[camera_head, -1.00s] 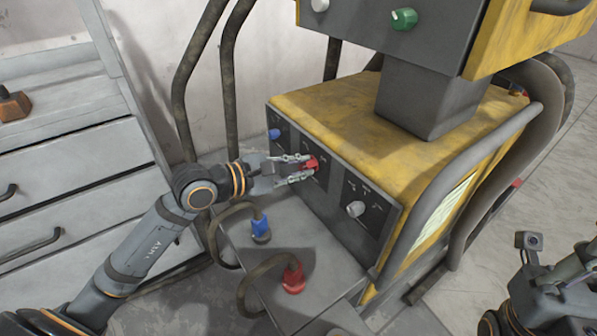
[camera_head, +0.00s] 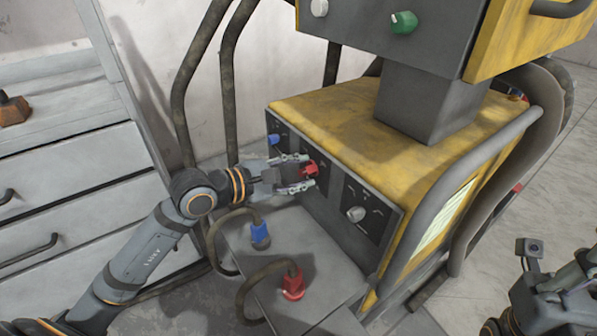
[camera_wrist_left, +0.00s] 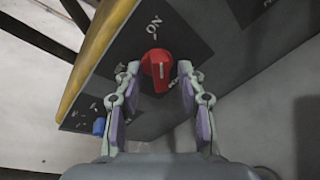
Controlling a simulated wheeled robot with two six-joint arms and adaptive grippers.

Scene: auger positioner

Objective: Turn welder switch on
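The welder (camera_head: 345,105) is a yellow box with a dark front panel. Its red switch knob (camera_head: 310,168) sits on that panel between a blue knob (camera_head: 274,139) and a white knob (camera_head: 356,213). My left gripper (camera_head: 306,171) is at the red knob with its fingers spread. In the left wrist view the red knob (camera_wrist_left: 157,70) lies between the open fingertips (camera_wrist_left: 158,76), with an ON mark above it. A gap shows on either side, so the fingers do not look closed on it. My right gripper (camera_head: 572,268) is at the lower right edge, partly cut off.
A blue plug (camera_head: 260,235) and a red plug (camera_head: 292,283) with thick cables stand on the ledge below the panel. Grey drawers (camera_head: 75,190) stand at the left. A grey box with a green knob (camera_head: 403,22) rises above the welder.

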